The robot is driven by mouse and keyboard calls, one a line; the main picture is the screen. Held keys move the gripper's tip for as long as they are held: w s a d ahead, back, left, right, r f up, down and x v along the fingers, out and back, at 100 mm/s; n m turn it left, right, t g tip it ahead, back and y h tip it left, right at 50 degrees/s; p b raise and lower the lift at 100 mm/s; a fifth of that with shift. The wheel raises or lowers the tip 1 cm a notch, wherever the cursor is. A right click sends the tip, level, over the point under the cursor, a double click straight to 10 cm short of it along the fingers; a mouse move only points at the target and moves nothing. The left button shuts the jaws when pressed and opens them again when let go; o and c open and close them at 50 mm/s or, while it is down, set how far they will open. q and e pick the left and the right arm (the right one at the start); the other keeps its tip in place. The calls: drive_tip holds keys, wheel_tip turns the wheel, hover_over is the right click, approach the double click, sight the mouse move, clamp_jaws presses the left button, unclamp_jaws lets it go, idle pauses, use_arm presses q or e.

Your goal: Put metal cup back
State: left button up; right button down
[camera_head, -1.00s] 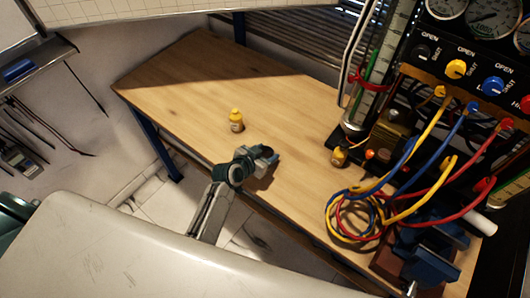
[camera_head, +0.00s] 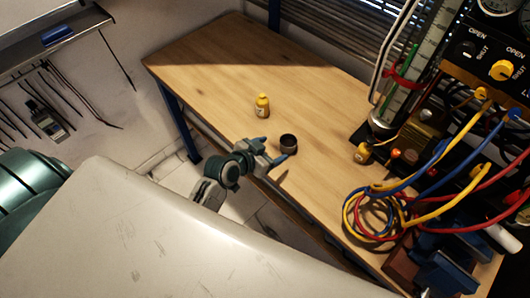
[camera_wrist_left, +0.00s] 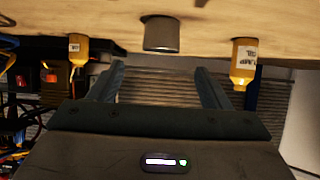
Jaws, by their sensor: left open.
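The metal cup (camera_head: 288,143) is a small dark cup standing on the wooden bench near its front edge. It also shows in the left wrist view as a grey cylinder (camera_wrist_left: 161,36), seen upside down beyond the fingers. My left gripper (camera_head: 276,150) is open beside the cup, on its front-left side, with nothing between the fingers. In the left wrist view the two fingers (camera_wrist_left: 160,84) stand apart and the cup is ahead of the gap between them. My right gripper is in neither view.
A yellow bottle (camera_head: 262,105) stands on the wooden bench (camera_head: 215,70) behind the cup. A second yellow bottle (camera_head: 363,153) is by the gauge rig. Coiled coloured hoses (camera_head: 375,215) and a blue vise (camera_head: 450,272) fill the right end. The bench's left part is clear.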

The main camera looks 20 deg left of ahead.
use_arm(q)
drive_tip(key=shift+v, duration=1.35)
drive_tip(key=shift+s+f, duration=0.1)
drive_tip(key=shift+s, duration=0.25)
drive_tip(key=s+a+n+g+y, duration=0.2)
drive_tip(key=s+a+g+y, duration=0.15)
drive_tip(key=s, duration=0.65)
drive_tip(key=s+a+n+g+y, duration=0.15)
drive_tip(key=s+a+g, duration=0.25)
drive_tip(key=s, duration=0.6)
wheel_tip(320, 180, down, 31)
drive_tip(key=a+g+b, duration=0.2)
drive_tip(key=s+a+f+b, duration=0.1)
drive_tip(key=s+f, duration=1.6)
drive_tip(key=f, duration=0.4)
drive_tip(key=shift+s+a+f+g+b, duration=0.25)
drive_tip(key=shift+s+f+g+b, duration=0.05)
drive_tip(key=shift+g+b, duration=0.05)
